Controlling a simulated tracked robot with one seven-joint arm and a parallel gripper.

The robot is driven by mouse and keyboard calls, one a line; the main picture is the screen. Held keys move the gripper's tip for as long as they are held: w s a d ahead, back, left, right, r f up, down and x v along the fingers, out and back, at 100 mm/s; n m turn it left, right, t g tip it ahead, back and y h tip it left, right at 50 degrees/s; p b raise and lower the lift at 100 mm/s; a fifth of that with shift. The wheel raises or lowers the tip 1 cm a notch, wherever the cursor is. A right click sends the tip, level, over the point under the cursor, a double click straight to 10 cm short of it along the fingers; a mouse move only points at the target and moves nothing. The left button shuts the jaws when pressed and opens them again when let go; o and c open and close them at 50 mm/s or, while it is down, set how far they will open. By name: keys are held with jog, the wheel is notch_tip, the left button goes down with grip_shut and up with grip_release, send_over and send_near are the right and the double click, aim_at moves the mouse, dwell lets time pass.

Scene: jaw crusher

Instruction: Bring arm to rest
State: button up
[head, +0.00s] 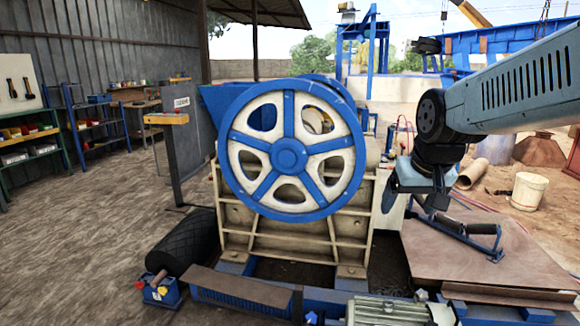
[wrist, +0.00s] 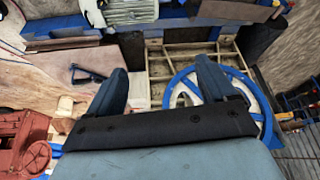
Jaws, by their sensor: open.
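My arm reaches in from the right edge of the head view. My gripper (head: 428,203) hangs at its end, right of the jaw crusher's big blue-and-white flywheel (head: 287,159) and above a brown plate. In the wrist view my gripper (wrist: 162,68) has its two dark fingers spread apart with nothing between them. Behind the fingers, the flywheel (wrist: 262,98) and the crusher's cream ribbed frame (wrist: 160,68) show upside down. In the head view the gripper is dark and partly hides itself, so its fingers are hard to separate there.
A blue-black handled tool (head: 460,236) lies on the brown plate (head: 500,262) below my gripper. A grey motor (head: 388,311) sits at the front. A white bucket (head: 528,191) stands at right. A black roller (head: 186,244) lies left of the crusher. Open ground stretches at left.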

jog(key=s+r, duration=0.1)
jog(key=s, duration=0.9)
jog(key=shift+r+t, duration=0.2)
jog(key=shift+t, duration=0.1)
jog(key=shift+a, duration=0.1)
jog(key=shift+c, duration=0.3)
